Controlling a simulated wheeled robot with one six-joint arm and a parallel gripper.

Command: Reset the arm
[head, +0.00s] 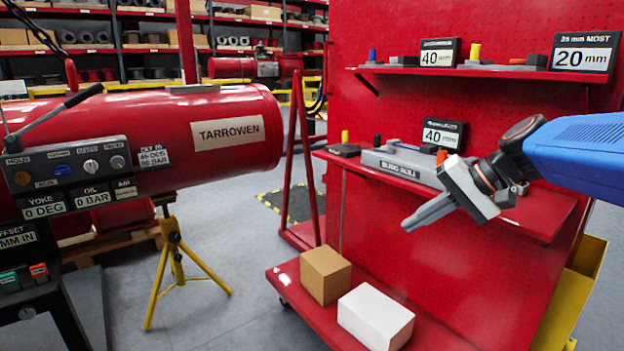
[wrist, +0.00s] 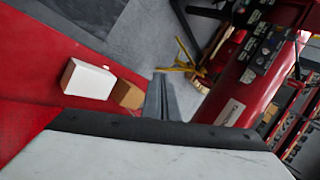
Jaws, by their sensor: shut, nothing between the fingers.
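My gripper (head: 430,212) is on the right in the head view, in front of the red shelf cart, at the end of my blue arm. It points down and to the left. Its grey fingers are together with nothing between them. In the wrist view the closed fingers (wrist: 163,97) point at the open floor, with a pale gripper body at the bottom. The gripper appears apart from the shelves, though its exact distance from the middle shelf is hard to tell.
A red cart (head: 440,240) holds small tools and displays on two shelves. Its base bears a brown box (head: 325,274) and a white box (head: 376,318). A red TARROWEN cylinder (head: 225,135) with a control panel (head: 70,170) stands left, by a yellow stand (head: 172,255). Grey floor (head: 240,290) between is clear.

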